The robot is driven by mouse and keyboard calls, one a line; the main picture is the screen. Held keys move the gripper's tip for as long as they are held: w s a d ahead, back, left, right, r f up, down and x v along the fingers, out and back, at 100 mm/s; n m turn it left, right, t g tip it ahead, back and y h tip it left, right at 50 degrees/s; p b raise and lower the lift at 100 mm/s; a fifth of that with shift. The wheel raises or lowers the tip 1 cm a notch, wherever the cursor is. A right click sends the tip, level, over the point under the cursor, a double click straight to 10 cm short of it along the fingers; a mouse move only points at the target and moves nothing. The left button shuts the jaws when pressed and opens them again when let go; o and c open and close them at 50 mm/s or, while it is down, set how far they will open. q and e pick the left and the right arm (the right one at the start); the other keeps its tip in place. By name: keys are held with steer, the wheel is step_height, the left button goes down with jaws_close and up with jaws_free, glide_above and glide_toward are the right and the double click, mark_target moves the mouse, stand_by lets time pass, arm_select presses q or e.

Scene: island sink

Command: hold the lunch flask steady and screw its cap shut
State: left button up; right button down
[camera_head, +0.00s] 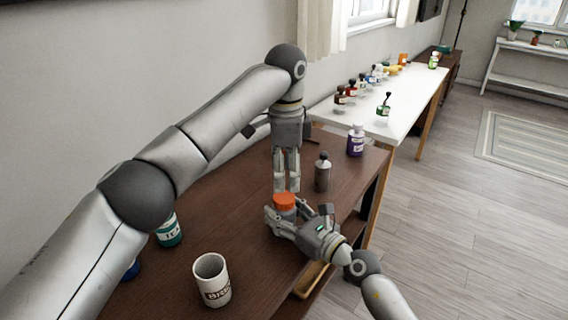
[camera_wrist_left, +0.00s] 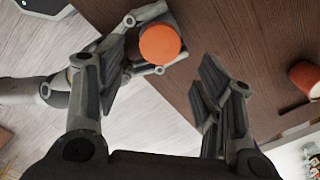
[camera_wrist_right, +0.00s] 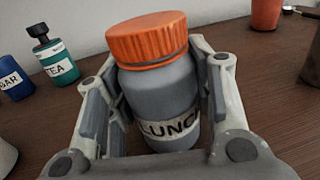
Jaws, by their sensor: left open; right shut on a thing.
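The lunch flask (camera_wrist_right: 165,95) is a grey jar with a "LUNCH" label, standing upright on the brown table. Its orange cap (camera_wrist_right: 147,38) sits on top of it; the cap also shows in the head view (camera_head: 285,200) and in the left wrist view (camera_wrist_left: 160,44). My right gripper (camera_head: 283,222) is shut around the flask's body from the side, and its fingers flank the flask in the right wrist view. My left gripper (camera_head: 287,187) points down just above and behind the cap. It is open and empty, and the cap lies beyond its fingers in its wrist view.
A white mug (camera_head: 212,280) and a green tea jar (camera_head: 169,230) stand on the table (camera_head: 240,235) at the left. A dark bottle (camera_head: 322,173) and a purple bottle (camera_head: 355,141) stand behind the flask. A white table (camera_head: 405,100) with several bottles is farther back.

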mark_target(284, 196)
arm_select(q)
steer(key=n, duration=0.2)
steer(key=r+n, duration=0.1)
steer(key=n, duration=0.4)
steer(key=r+n, duration=0.1)
steer(key=n, duration=0.2)
steer(key=shift+a, duration=0.15)
steer(key=shift+f, duration=0.15)
steer(key=shift+f, duration=3.95)
steer(key=shift+c, duration=0.2)
steer(key=c, duration=1)
steer(key=o, duration=1.2)
